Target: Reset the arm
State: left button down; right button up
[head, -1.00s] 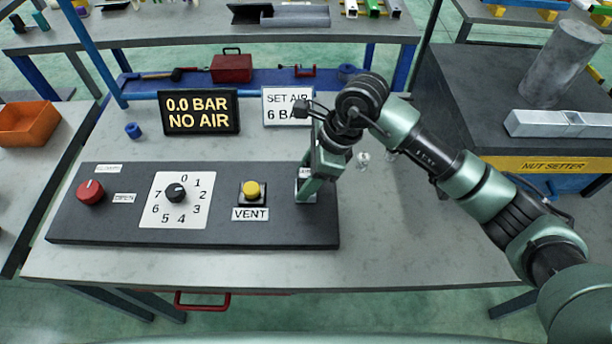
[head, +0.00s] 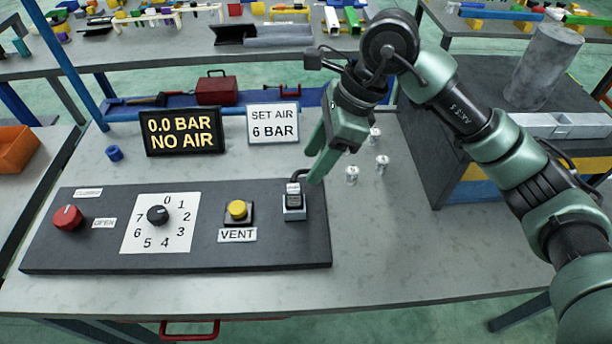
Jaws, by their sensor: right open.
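My right arm comes in from the right, with its right gripper (head: 315,166) open and empty. Whether the lower finger touches this device, I cannot tell. The panel also has a red knob (head: 67,217), a numbered dial (head: 158,215) and a yellow VENT button (head: 237,209). The black display (head: 182,134) reads 0.0 BAR, NO AIR. My left gripper is not in view.
A white sign (head: 273,123) reads SET AIR 6 BAR. Several small clear parts (head: 381,163) stand right of the gripper. A red toolbox (head: 216,91) and a blue ring (head: 114,153) lie further back. The table's front right is clear.

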jog(key=shift+d+r, duration=0.15)
jog(key=shift+r, duration=0.3)
